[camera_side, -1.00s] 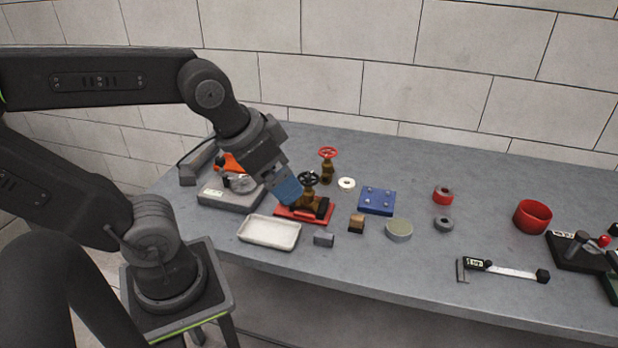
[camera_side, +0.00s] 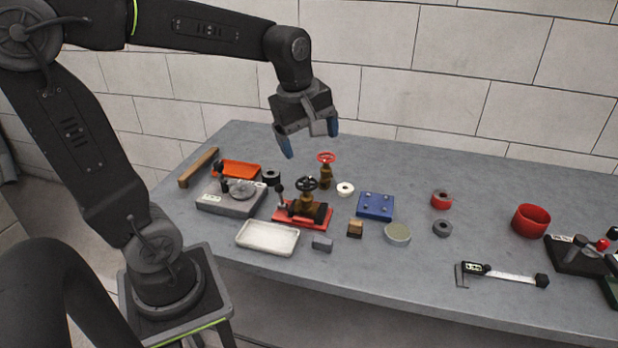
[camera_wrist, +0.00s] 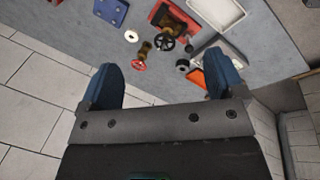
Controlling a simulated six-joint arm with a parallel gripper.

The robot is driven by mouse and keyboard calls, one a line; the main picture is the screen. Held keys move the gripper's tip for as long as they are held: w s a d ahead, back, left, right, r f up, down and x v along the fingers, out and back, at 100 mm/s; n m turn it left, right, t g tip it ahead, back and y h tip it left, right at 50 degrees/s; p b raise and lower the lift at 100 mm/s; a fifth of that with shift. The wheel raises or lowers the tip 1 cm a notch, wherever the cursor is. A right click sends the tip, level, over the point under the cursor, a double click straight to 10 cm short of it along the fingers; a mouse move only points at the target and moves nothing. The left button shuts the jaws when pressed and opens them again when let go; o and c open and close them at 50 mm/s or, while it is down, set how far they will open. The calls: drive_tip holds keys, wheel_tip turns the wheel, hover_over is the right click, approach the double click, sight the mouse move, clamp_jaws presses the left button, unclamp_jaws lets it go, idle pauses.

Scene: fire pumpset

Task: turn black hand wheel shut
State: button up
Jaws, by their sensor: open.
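The black hand wheel (camera_side: 306,184) tops a brass valve (camera_side: 302,204) fixed on a red base (camera_side: 318,217) on the table. In the wrist view the black hand wheel (camera_wrist: 173,27) lies beyond the fingertips, nearer the right finger. My gripper (camera_side: 312,146) is open and empty, its blue fingers pointing down. It is in the air above and behind the valve, touching nothing. It also shows in the wrist view (camera_wrist: 166,78). A second brass valve with a red hand wheel (camera_side: 326,157) stands just behind, and this wheel (camera_wrist: 138,65) also shows in the wrist view.

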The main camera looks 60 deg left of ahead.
drive_tip(key=w+a+f+n+g, duration=0.25)
drive_tip(key=w+a+n, duration=0.35)
drive_tip(key=n, duration=1.1)
hover_over(309, 182)
wheel_tip(309, 182, down, 4)
drive_tip(key=shift+h, duration=0.4)
wheel_tip(309, 182, down, 13)
drive_tip(key=shift+f, duration=0.1)
drive_tip(key=shift+c, duration=0.2)
drive_tip(key=c, duration=0.9)
